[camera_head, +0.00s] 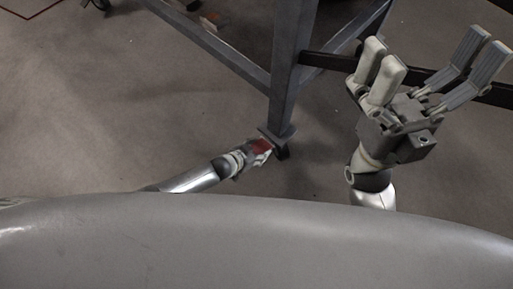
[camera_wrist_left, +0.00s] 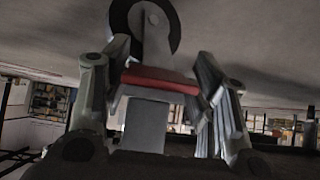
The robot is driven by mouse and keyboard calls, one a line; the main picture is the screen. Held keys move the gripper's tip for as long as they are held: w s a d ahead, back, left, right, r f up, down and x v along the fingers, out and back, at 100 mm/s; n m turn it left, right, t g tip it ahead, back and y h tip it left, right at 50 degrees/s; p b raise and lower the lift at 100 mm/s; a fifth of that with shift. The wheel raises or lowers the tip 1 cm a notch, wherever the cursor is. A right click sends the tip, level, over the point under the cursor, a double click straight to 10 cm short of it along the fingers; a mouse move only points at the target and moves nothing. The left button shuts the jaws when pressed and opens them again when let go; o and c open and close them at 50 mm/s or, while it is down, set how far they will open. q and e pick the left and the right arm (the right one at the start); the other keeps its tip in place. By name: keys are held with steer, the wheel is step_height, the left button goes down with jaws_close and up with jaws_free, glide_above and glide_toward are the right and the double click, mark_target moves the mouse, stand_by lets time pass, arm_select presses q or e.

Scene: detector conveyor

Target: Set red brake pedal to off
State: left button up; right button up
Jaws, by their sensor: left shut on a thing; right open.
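The red brake pedal (camera_head: 261,146) is at the foot of the grey frame leg in the head view. In the left wrist view the red pedal (camera_wrist_left: 160,80) lies between my left gripper's fingers, just below the dark caster wheel (camera_wrist_left: 150,28). My left gripper (camera_head: 258,152) is low by the floor and shut on the pedal; its fingers also show in the left wrist view (camera_wrist_left: 160,105). The pedal's exact tilt is hard to tell. My right gripper (camera_head: 425,65) is open and empty, raised at the right with its fingers pointing up.
The grey frame leg (camera_head: 292,70) stands above the caster, with a slanted grey beam (camera_head: 225,52) running to the upper left. A dark bar (camera_head: 330,62) passes behind my right gripper. The floor (camera_head: 100,120) at the left is clear.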

stand_by(0.5)
arm_select(q)
steer(key=o, duration=1.5)
steer(key=shift+c, duration=0.2)
steer(key=v, duration=1.2)
steer(key=shift+r, duration=0.15)
steer(key=shift+d, duration=0.1)
